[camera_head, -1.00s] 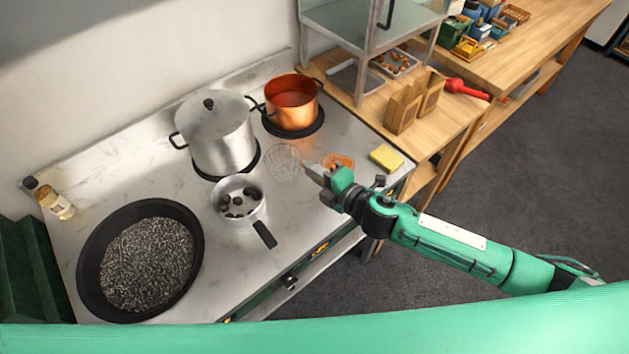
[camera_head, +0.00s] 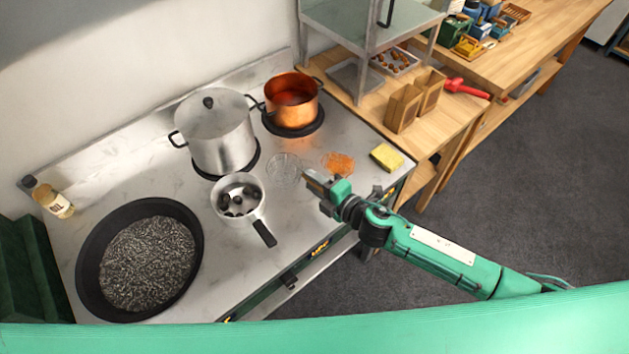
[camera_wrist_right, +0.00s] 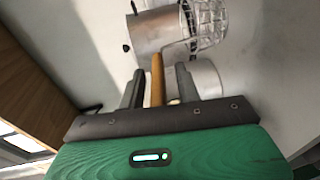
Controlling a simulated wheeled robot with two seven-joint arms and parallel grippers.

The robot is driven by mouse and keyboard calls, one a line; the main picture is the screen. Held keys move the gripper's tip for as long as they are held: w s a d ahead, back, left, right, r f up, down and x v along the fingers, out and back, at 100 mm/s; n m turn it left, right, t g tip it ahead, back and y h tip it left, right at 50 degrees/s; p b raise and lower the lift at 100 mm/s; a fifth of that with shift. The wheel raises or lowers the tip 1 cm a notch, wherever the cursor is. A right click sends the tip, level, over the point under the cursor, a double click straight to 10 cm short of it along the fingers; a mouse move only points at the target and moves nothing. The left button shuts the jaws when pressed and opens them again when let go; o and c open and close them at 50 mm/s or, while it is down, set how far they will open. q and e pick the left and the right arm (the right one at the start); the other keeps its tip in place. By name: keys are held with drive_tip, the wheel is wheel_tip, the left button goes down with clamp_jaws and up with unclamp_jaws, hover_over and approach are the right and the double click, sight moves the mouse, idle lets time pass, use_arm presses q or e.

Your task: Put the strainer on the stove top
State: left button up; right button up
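The strainer (camera_head: 284,170) is a clear wire basket over the pale stove top (camera_head: 150,180), right of the small saucepan. I cannot tell whether its bowl touches the surface. In the right wrist view the wire basket (camera_wrist_right: 208,22) is at the top, and its wooden handle (camera_wrist_right: 157,75) lies between the two dark fingers. My right gripper (camera_head: 313,180) is shut on this handle, just right of the basket. My left gripper is not in view.
The saucepan (camera_head: 240,200) holds dark chestnuts. Behind it stand a lidded steel pot (camera_head: 215,135) and a copper pot (camera_head: 292,105). A wide black pan (camera_head: 90,250) is at left. An orange patch (camera_head: 338,163) and yellow sponge (camera_head: 386,157) lie right of the strainer.

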drive_tip(key=shift+r, duration=0.1)
drive_tip(key=shift+s+d, duration=0.1)
drive_tip(key=b+v, duration=0.3)
drive_tip(key=v, duration=0.8)
drive_tip(key=shift+s+d, duration=0.25)
drive_tip(key=shift+r, duration=0.1)
